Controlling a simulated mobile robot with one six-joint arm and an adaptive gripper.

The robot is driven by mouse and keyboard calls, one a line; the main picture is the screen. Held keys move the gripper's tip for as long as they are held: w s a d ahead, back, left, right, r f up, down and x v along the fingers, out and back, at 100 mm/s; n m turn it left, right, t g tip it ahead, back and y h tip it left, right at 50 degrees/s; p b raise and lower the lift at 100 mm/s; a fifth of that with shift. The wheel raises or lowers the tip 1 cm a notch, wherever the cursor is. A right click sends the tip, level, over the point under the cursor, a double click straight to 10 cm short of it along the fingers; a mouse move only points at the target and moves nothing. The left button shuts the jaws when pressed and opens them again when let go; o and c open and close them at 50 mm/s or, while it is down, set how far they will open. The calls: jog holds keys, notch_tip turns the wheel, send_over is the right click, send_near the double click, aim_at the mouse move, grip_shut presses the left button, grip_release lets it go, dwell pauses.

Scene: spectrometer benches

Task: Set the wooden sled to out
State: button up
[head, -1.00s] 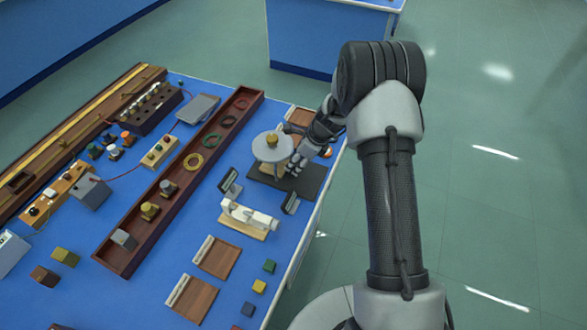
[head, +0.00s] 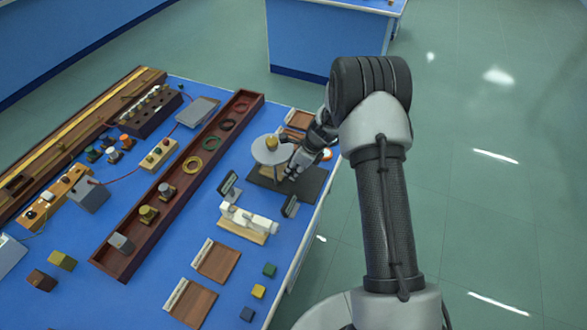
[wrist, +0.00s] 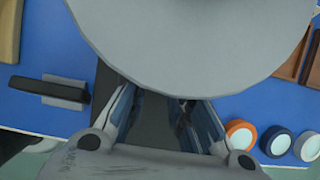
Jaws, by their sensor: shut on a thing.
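The wooden sled (head: 266,173) shows as a small tan piece beneath a round pale grey disc (head: 270,151), on a dark base plate (head: 312,182) near the bench's right edge. A yellowish knob tops the disc. My gripper (head: 287,172) is low at the right side of the disc, by the sled. In the wrist view, the disc (wrist: 195,45) fills the top and covers my fingertips (wrist: 155,108). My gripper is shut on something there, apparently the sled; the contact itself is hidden.
Two dark upright plates (head: 229,186) (head: 290,206) flank the base plate's near side. A white instrument on a wooden base (head: 246,222) lies nearer. Round orange and blue caps (wrist: 240,133) sit right of my gripper. A long brown tray (head: 165,215) runs to the left.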

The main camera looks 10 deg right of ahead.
grip_shut()
jog(key=s+d, duration=0.2)
jog(key=d, duration=0.1)
jog(key=s+d, duration=0.2)
jog(key=s+d+b, duration=0.1)
jog(key=s+d, duration=0.1)
jog(key=d, duration=0.1)
jog(key=shift+s+d, duration=0.15)
jog(key=shift+d, duration=0.2)
jog(key=shift+f, duration=0.1)
jog(key=shift+o, duration=2)
grip_release()
jog(key=shift+s+d, duration=0.1)
jog(key=shift+d, duration=0.05)
jog(key=shift+o, duration=1.2)
jog(key=shift+r, duration=0.2)
